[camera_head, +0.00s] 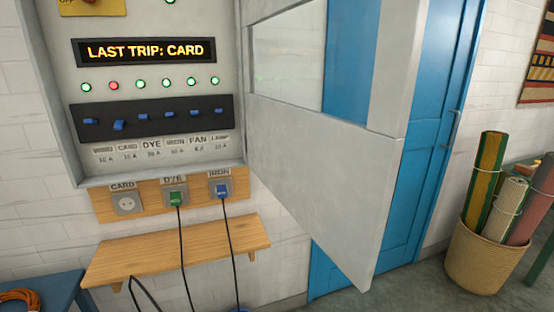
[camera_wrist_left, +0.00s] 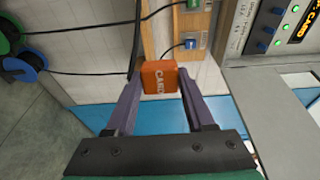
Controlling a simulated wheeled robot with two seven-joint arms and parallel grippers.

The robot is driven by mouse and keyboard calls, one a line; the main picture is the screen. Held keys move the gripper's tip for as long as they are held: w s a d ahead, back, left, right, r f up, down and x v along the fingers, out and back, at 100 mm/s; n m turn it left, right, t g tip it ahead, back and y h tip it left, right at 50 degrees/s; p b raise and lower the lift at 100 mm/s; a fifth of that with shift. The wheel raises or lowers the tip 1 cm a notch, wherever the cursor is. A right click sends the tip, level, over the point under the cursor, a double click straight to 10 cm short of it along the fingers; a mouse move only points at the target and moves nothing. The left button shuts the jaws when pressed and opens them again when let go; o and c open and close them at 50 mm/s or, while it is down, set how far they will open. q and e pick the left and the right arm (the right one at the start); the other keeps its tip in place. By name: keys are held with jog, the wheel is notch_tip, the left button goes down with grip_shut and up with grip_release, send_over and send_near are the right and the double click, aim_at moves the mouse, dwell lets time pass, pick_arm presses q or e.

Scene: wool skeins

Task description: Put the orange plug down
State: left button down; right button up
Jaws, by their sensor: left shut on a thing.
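The orange plug (camera_wrist_left: 160,77), marked CARD, is between the two fingertips of my left gripper (camera_wrist_left: 160,88), which is shut on it. The plug appears close to the end of the wooden shelf (camera_wrist_left: 147,30); I cannot tell whether it touches anything. The head view shows neither gripper nor the orange plug. There the shelf (camera_head: 175,250) is bare on top, with black cables hanging in front of it. Above it, the CARD socket (camera_head: 126,203) is empty. My right gripper is in no view.
A green plug (camera_head: 175,198) sits in the DYE socket and a blue plug (camera_head: 222,190) in the IRON socket. The grey cabinet door (camera_head: 330,165) stands open to the right. A blue table (camera_head: 62,290) with an orange coil is at lower left. A basket (camera_head: 485,260) holds rolls.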

pick_arm(q)
jog(key=s+d+m+h, duration=0.1)
jog(key=s+d+h, duration=0.1)
jog(key=s+d, duration=0.3)
jog(key=r+p, duration=0.4)
jog(key=p, duration=0.1)
jog(key=shift+w+a+r, duration=0.15)
jog(key=shift+w+r, duration=0.05)
jog(key=shift+r, duration=0.15)
jog(key=shift+a+f, duration=0.1)
